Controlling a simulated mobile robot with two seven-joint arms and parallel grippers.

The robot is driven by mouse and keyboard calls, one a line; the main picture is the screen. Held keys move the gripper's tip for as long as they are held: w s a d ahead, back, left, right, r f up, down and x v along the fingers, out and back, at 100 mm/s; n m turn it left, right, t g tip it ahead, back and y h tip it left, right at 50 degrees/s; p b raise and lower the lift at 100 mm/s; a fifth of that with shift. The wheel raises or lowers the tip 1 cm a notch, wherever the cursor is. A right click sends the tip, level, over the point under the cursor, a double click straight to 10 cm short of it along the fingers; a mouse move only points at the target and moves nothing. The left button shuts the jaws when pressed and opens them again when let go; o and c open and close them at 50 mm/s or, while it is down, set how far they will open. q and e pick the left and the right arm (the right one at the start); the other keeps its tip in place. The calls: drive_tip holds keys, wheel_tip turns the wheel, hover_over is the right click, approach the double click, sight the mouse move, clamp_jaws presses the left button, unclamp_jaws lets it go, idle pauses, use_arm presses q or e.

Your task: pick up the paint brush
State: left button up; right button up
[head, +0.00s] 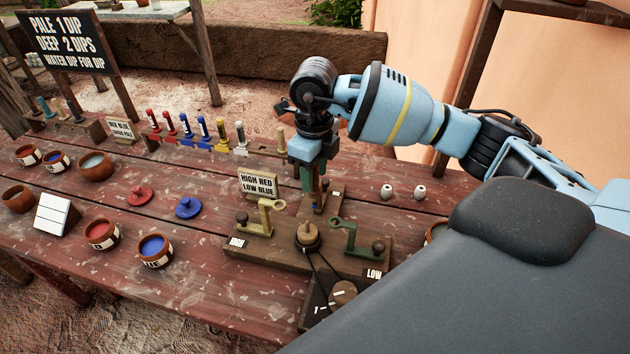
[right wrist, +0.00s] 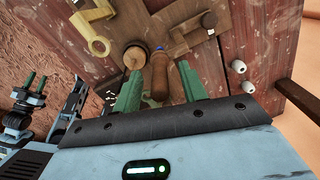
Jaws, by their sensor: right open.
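My right gripper (head: 309,188) points down over the wooden fixture with levers on the table. In the right wrist view its two green fingers (right wrist: 160,92) stand apart. Between them is a brown, handle-like piece with a blue end (right wrist: 159,72), which may be the paint brush; I cannot tell for sure. In the head view the fingers largely hide this spot. What looks like my left gripper (right wrist: 36,84) shows small at the left of the wrist view, away from the table.
Red (head: 102,235) and blue (head: 155,250) paint pots stand left. Coloured upright pieces (head: 204,128) line the back. Two pale knobs (head: 419,192) lie right.

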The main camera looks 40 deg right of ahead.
clamp_jaws()
idle(0.3)
wheel_tip(320, 180, up, 10)
idle(0.5)
idle(0.5)
drive_tip(key=shift+f, duration=0.1)
